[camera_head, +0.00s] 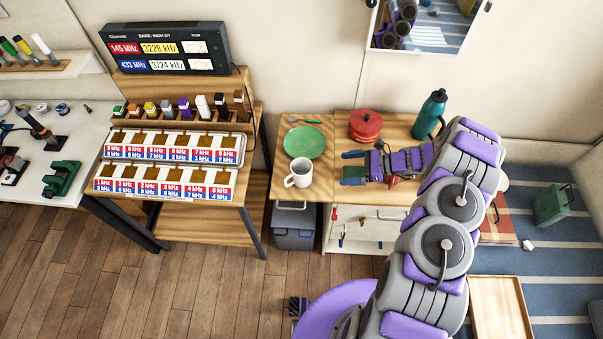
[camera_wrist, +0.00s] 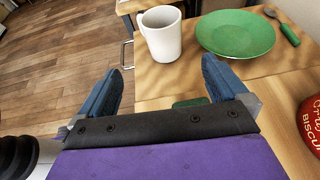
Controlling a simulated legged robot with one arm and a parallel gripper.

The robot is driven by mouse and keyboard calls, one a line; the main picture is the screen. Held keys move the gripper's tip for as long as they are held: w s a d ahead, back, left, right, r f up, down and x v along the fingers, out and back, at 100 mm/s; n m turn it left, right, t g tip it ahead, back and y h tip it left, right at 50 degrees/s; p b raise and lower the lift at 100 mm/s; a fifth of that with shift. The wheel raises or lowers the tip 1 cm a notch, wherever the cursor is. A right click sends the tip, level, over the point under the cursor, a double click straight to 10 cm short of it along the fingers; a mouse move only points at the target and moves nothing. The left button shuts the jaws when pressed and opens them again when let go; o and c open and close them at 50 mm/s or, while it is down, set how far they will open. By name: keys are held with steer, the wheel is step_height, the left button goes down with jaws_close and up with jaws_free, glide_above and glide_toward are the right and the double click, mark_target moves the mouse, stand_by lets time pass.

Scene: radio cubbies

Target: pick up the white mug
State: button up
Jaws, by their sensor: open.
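The white mug (camera_head: 299,172) stands upright near the front edge of the small wooden table, just below a green plate (camera_head: 305,142). In the wrist view the mug (camera_wrist: 161,36) is ahead of my gripper, with its handle on the left side. My gripper (camera_head: 353,168) is to the right of the mug in the head view, apart from it. In the wrist view my gripper (camera_wrist: 163,88) has its two blue fingers spread wide with nothing between them. The mug is beyond the fingertips.
The green plate and a spoon (camera_head: 305,121) lie behind the mug. A red tin (camera_head: 366,125) and a teal bottle (camera_head: 430,113) stand further right on the table (camera_head: 327,127). A grey bin (camera_head: 294,226) is below the table. Wooden floor (camera_head: 200,265) in front is clear.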

steer(key=b, duration=0.2)
glide_toward(301, 172)
steer(key=s+a+r, duration=0.1)
steer(key=s+a, duration=0.1)
steer(key=s+a+r, duration=0.1)
steer(key=a, duration=0.1)
steer(key=shift+a+r, duration=0.1)
steer(key=shift+r, duration=0.3)
steer(key=shift+w+b+x, duration=0.15)
steer(key=shift+b+x, duration=0.2)
steer(key=shift+x, duration=1.05)
steer(key=shift+w+b+x, duration=0.15)
steer(key=shift+b+x, duration=0.15)
steer(key=shift+x, duration=1.05)
steer(key=shift+c, duration=0.3)
steer(key=c, duration=1)
steer(key=shift+r, duration=0.1)
